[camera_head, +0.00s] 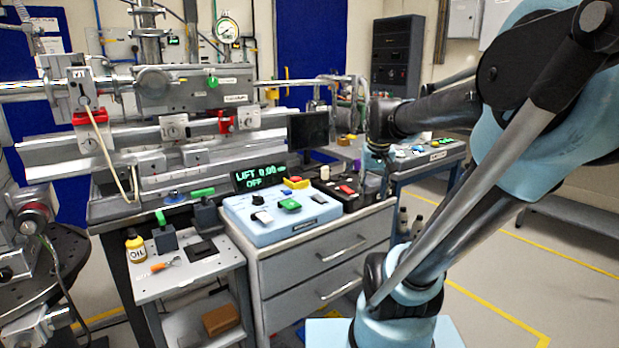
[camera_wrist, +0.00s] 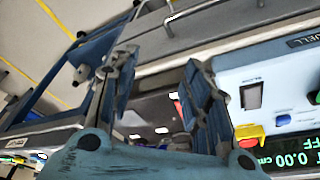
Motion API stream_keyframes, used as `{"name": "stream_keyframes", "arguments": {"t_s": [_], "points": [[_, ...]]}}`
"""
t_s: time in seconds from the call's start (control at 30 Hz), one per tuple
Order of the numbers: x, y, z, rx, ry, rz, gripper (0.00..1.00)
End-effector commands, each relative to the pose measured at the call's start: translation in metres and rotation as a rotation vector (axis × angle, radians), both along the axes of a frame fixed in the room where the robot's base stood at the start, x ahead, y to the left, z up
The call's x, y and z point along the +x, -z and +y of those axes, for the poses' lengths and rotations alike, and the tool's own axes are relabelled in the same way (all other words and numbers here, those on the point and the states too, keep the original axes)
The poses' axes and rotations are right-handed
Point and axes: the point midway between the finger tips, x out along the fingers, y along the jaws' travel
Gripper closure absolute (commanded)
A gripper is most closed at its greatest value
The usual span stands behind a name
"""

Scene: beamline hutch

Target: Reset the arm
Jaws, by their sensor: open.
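My arm (camera_head: 470,200) rises at the right of the head view, bent at a high elbow, with its forearm reaching back to the left. My gripper (camera_wrist: 158,68) is open in the wrist view, its two dark blue fingers apart with nothing between them. In the head view the wrist end hangs beside the right end of the control cabinet, and the fingers are too small and dark there to make out.
A light blue control box (camera_head: 282,212) stands on a drawer cabinet (camera_head: 330,262), left of my arm. A green display (camera_head: 258,177) reads LIFT 0.00, OFF. A side cart (camera_head: 190,268) holds an oil bottle (camera_head: 136,246). Open floor (camera_head: 540,275) lies at the right.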

Motion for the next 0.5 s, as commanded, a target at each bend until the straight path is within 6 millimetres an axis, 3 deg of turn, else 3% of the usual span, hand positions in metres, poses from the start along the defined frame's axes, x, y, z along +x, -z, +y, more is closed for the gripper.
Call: {"name": "stream_keyframes", "arguments": {"t_s": [0.1, 0.3, 0.5], "points": [[-0.039, 0.027, 0.000, 0.002, -0.010, 0.019, 0.56], [-0.096, 0.075, 0.000, 0.004, -0.031, 0.050, 0.56], [-0.134, 0.113, 0.001, 0.005, -0.048, 0.072, 0.56]]}}
